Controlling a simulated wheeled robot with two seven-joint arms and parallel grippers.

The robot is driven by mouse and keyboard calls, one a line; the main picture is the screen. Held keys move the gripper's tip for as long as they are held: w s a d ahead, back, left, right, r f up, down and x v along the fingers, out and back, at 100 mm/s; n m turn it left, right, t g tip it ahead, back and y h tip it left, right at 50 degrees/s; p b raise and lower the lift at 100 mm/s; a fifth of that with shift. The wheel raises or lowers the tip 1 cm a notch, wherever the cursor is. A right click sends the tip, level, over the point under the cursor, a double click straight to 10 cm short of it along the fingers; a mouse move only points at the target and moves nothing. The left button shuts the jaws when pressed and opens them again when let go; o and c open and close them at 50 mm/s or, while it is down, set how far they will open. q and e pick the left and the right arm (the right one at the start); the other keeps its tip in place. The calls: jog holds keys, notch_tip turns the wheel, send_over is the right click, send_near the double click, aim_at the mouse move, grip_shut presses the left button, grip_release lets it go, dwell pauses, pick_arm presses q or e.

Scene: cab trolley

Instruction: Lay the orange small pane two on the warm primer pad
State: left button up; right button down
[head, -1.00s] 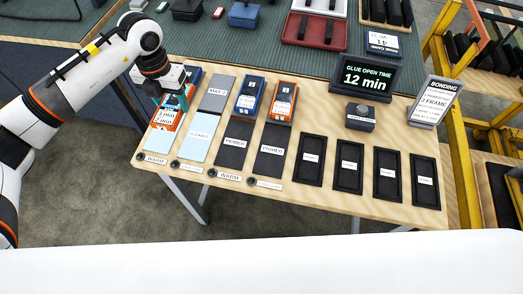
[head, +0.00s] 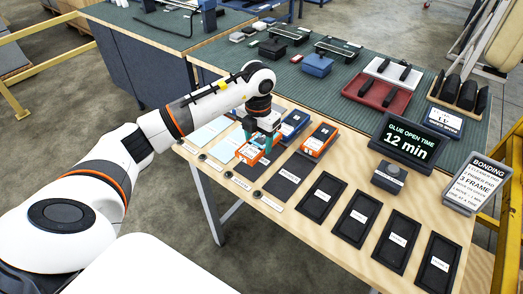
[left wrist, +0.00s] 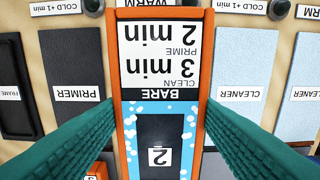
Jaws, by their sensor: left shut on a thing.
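The orange small pane two (head: 250,154) is in my left gripper (head: 261,143), which is shut on it. In the left wrist view the pane (left wrist: 160,62) shows a tag reading BARE, clean 3 min, prime 2 min, and a "2" below. It is over the dark warm primer pad (head: 251,173), between the cold primer pad (left wrist: 82,80) and the cold cleaner pad (left wrist: 240,75). The pane covers much of the warm pad. I cannot tell if it touches the pad. My right gripper is not in view.
Another orange pane (head: 319,139) and a blue pane (head: 294,124) lie behind the pads. Several black frame trays (head: 321,199) fill the right front. A dark button box (head: 388,177) and the 12 min display (head: 411,142) stand behind them.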

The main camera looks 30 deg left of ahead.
aim_at(259, 143)
pick_arm(q)
jog(key=shift+d+f, duration=0.15)
jog(key=shift+f, duration=1.8)
jog(key=shift+f, duration=0.1)
jog(key=o, duration=1.2)
notch_tip(259, 143, up, 12)
jog(key=shift+r+b, duration=0.15)
jog(key=shift+b, duration=0.3)
